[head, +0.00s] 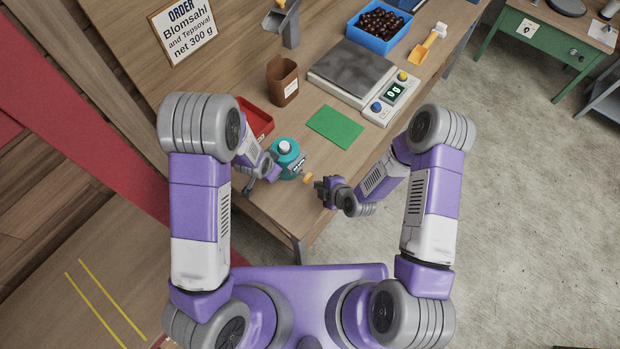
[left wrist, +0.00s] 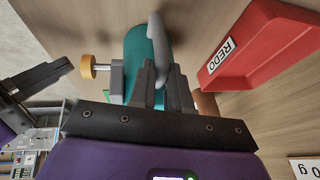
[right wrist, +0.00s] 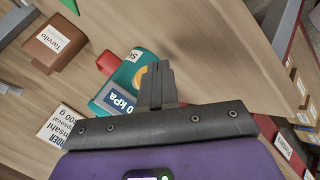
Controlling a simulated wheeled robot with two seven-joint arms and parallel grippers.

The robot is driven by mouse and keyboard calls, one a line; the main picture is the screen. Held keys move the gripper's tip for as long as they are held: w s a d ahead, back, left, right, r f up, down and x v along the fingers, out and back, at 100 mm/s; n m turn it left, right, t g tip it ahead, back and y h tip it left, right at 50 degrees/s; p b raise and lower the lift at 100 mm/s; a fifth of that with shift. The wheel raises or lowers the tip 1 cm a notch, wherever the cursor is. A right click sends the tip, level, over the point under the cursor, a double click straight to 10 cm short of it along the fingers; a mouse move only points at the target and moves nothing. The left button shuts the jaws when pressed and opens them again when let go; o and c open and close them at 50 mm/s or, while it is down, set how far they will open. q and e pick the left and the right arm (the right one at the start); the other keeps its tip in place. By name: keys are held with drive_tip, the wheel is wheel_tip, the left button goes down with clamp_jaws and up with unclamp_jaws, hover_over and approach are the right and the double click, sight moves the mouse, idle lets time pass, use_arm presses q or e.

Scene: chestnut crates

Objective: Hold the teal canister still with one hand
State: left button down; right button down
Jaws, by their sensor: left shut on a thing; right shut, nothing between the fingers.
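In the left wrist view my left gripper (left wrist: 165,80) is shut on the canister's grey handle (left wrist: 157,45). My right gripper (head: 322,188) is shut and empty, just right of the knob and apart from it. In the right wrist view the canister (right wrist: 112,85) shows a display reading 0 kPa, and my right fingers (right wrist: 157,72) partly cover the knob.
A red tray (left wrist: 255,50) marked REDO lies behind the canister. A brown container (head: 283,82), a green mat (head: 336,127) and a scale (head: 352,70) stand farther back. A blue crate (head: 380,42) of chestnuts and a yellow scoop (head: 428,45) are at the far right.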

sight(310, 179)
drive_tip(key=shift+a, duration=0.1)
idle(0.4)
drive_tip(key=shift+w+a, duration=0.2)
drive_tip(key=shift+w, duration=0.05)
drive_tip(key=shift+w+a, duration=0.9)
drive_tip(key=shift+a, duration=0.15)
idle(1.5)
drive_tip(key=shift+d, duration=0.1)
drive_tip(key=shift+s+d, duration=1.15)
drive_tip(key=shift+d, duration=0.1)
drive_tip(key=shift+s+d, duration=1.65)
drive_tip(key=shift+d, duration=0.25)
idle(1.1)
drive_tip(key=shift+s+d+f, duration=0.1)
drive_tip(key=shift+s+d, duration=1.15)
drive_tip(key=shift+d, duration=0.2)
